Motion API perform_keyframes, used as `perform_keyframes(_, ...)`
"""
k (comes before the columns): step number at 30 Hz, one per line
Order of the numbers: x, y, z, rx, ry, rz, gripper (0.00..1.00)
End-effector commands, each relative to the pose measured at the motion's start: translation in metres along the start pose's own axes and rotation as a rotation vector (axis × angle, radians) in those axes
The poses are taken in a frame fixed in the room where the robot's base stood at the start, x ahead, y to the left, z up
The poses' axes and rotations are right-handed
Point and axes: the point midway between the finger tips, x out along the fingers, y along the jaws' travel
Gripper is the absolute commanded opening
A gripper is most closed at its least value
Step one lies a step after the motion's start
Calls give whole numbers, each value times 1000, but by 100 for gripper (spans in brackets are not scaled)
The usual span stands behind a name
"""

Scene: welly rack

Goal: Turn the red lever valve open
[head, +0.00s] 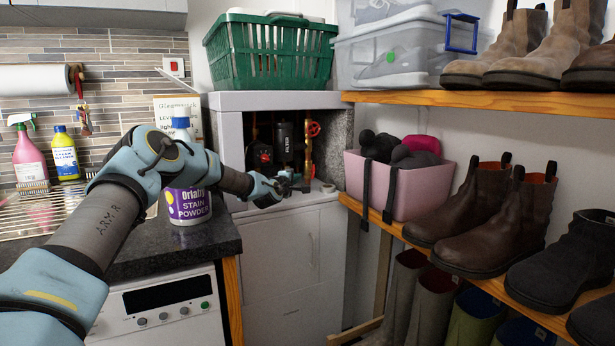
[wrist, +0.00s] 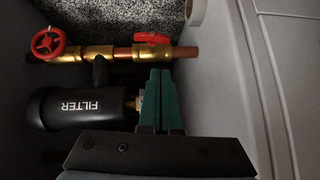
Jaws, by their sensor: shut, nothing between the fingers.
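The red lever valve (wrist: 152,38) sits on a brass and copper pipe in the wrist view. Its short red handle appears to lie roughly along the pipe. My gripper (wrist: 161,73) has its green fingers together and empty, with the tips just below the lever in that view and a small gap showing. In the head view my gripper (head: 294,183) reaches into the open white cabinet, low in front of the pipework. I cannot make out the lever in the head view.
A red round handwheel (wrist: 48,43) is on the same pipe, left of the lever. A black filter canister (wrist: 85,108) lies close beside my fingers. The cabinet (head: 270,101) has side walls close by. A stain powder bottle (head: 187,190) stands beside my arm.

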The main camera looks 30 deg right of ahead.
Motion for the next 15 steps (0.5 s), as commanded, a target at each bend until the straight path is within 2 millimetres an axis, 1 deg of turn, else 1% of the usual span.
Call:
perform_keyframes(2, 10, 0, 0, 0, 1, 0, 0)
perform_keyframes(3, 16, 3, 10, 0, -3, 0, 0)
perform_keyframes(6, 25, 2, 19, 0, -2, -1, 0)
perform_keyframes(10, 32, 1, 25, 1, 0, 0, 0)
perform_keyframes(15, 36, 0, 28, 0, 0, 0, 0)
